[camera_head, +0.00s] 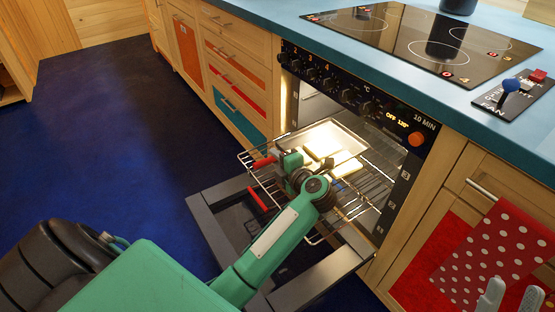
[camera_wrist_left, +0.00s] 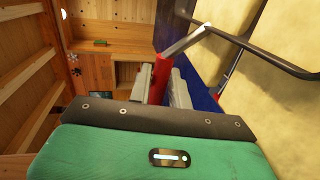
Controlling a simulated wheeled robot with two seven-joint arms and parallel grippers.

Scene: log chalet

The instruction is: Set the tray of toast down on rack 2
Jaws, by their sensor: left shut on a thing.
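The metal tray (camera_head: 338,133) with pale slices of toast (camera_head: 345,167) is at the oven mouth, above a pulled-out wire rack (camera_head: 322,238). I cannot tell whether it touches the rack. My left gripper (camera_head: 283,161) is at the tray's near left end. In the left wrist view its grey fingers are shut on a red handle (camera_wrist_left: 159,78), apparently the tray's. Pale yellow toast (camera_wrist_left: 290,115) fills the right of that view. Another red grip (camera_head: 257,199) is on the rack's front edge. My right gripper (camera_head: 510,298) shows only two light fingers, apart, at the bottom right.
The oven door (camera_head: 325,281) is folded down below the rack. Numbered marks line the oven's side frame. Blue floor (camera_head: 120,130) is clear at left.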

